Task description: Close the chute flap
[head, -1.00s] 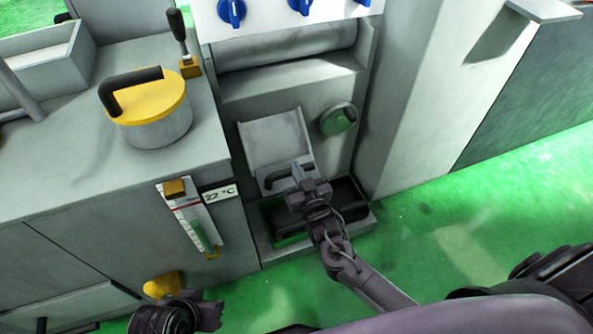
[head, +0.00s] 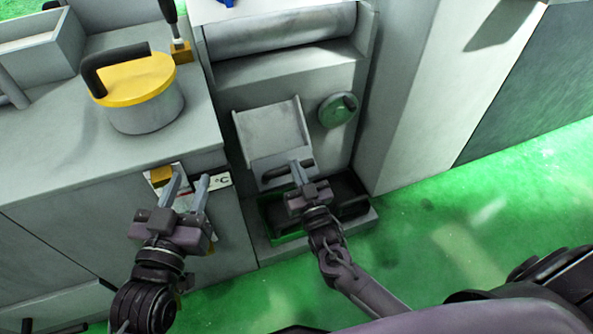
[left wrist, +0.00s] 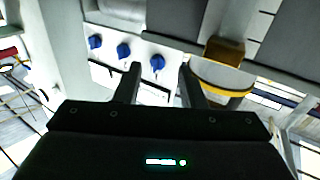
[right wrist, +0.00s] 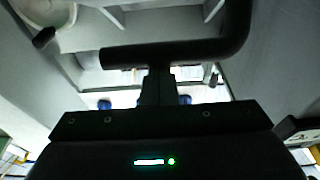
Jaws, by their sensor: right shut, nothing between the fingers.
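The chute flap (head: 270,135) is a grey panel with raised sides on the machine's front, with a dark bar handle (head: 275,172) at its lower edge. It looks tilted outward, but its exact angle is hard to tell. My right gripper (head: 300,171) is shut and empty, its fingertips at the handle. In the right wrist view the handle (right wrist: 190,48) crosses just beyond the fingertips (right wrist: 158,72); I cannot tell whether they touch. My left gripper (head: 187,187) is open and empty in front of the cabinet at left. Its spread fingers also show in the left wrist view (left wrist: 158,80).
A dark tray with a green edge (head: 272,238) lies below the flap. A green round knob (head: 338,110) is to the flap's right. A yellow-lidded pot (head: 140,80) stands on the left cabinet. Green floor (head: 480,220) is clear at right.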

